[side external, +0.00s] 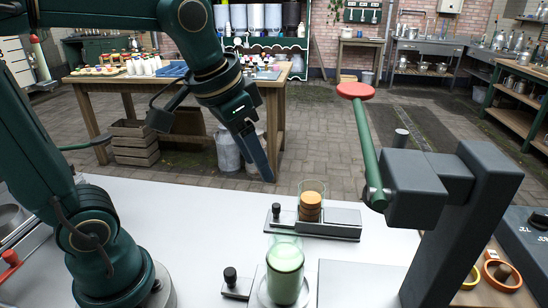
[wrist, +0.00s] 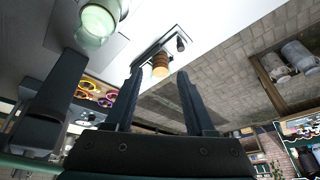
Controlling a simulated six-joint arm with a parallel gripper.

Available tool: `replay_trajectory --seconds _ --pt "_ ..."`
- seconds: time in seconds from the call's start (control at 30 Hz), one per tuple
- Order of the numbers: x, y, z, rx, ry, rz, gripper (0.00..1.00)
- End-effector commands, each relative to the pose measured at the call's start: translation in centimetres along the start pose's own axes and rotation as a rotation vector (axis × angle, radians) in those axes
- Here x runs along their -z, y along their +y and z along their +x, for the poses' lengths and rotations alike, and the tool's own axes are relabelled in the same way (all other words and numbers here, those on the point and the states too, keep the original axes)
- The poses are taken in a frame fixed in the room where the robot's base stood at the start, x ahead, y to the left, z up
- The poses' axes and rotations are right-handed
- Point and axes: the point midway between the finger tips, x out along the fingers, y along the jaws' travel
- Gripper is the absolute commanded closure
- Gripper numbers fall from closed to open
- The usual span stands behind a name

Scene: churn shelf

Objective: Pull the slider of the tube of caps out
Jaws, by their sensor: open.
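The tube of caps (side external: 311,207) is a clear tube holding a stack of brown caps. It stands on a grey metal base at the table's far edge. Its slider has a black knob (side external: 276,211) at the left end of the base. The wrist view shows the caps (wrist: 160,66) between and beyond the fingertips, and the knob (wrist: 180,44) up and right of them. My gripper (side external: 266,176) hangs above and behind the base, apart from the knob. Its two fingers (wrist: 160,76) are spread, with nothing between them.
A glass of green liquid (side external: 285,272) stands in front of the tube, with another black knob (side external: 230,274) at its left. A grey press (side external: 440,190) with a red-topped green lever (side external: 366,140) rises at the right. The white table (side external: 190,205) is clear left of the tube.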

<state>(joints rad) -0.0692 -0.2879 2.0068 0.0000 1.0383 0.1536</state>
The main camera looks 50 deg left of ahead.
Motion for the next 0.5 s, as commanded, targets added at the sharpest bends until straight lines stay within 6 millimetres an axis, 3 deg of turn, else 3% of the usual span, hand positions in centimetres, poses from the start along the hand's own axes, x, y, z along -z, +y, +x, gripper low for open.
replay_trajectory --seconds 0.23,0.5 --pt "3.8 -2.6 4.7 -0.006 -0.149 -0.011 0.45" --pt "4.6 -5.0 11.1 -0.027 -0.301 -0.053 0.45"
